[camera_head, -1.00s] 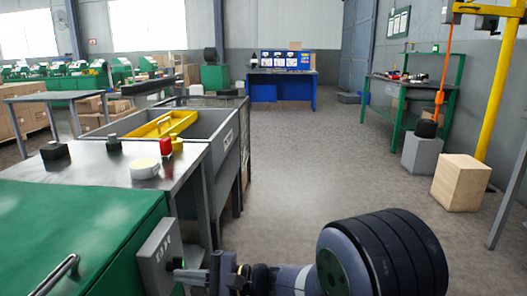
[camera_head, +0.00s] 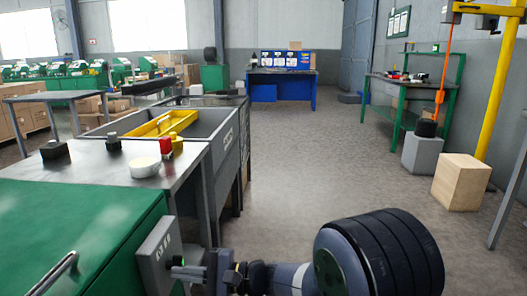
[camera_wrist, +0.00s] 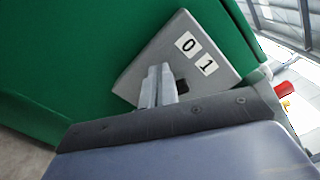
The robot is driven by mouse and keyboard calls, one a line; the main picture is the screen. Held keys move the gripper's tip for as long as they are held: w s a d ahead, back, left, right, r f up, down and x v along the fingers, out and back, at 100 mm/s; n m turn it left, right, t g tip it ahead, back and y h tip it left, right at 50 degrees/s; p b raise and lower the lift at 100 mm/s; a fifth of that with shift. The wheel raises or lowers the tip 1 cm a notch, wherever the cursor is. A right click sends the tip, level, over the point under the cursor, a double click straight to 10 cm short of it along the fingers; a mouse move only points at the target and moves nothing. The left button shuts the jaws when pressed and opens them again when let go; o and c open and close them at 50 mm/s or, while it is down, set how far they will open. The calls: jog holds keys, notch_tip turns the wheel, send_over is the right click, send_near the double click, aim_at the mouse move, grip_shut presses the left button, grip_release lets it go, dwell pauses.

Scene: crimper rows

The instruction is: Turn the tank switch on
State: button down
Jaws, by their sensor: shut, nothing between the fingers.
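The tank switch box (camera_head: 153,258) is a grey plate on the side of a green tank (camera_head: 70,240). In the wrist view the box (camera_wrist: 226,72) carries white labels 0 and 1, and a small dark switch knob (camera_wrist: 181,86) shows below them. My gripper (camera_wrist: 158,72) is shut and empty, with its fingertips at the face of the box, just left of the knob. In the head view my gripper (camera_head: 182,271) reaches the box from the right.
A metal table (camera_head: 110,170) behind the tank holds a white round tub (camera_head: 144,168), a red-capped item (camera_head: 166,146) and dark blocks. A grey basin (camera_head: 205,122) with a yellow tray stands beyond. The floor to the right is open, up to a wooden block (camera_head: 461,182).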

jog(key=shift+w+f, duration=0.15)
jog(key=shift+w, duration=0.2)
dwell(0.3)
jog(key=shift+w+r+b, duration=0.1)
jog(key=shift+r+b, duration=0.1)
jog(key=shift+b, duration=1.25)
jog(key=shift+r, duration=0.1)
dwell(0.4)
jog(key=shift+s+r, duration=0.15)
jog(key=shift+s, duration=0.2)
jog(key=d, duration=0.6)
jog(key=shift+s+b, duration=0.2)
jog(key=shift+b, duration=0.1)
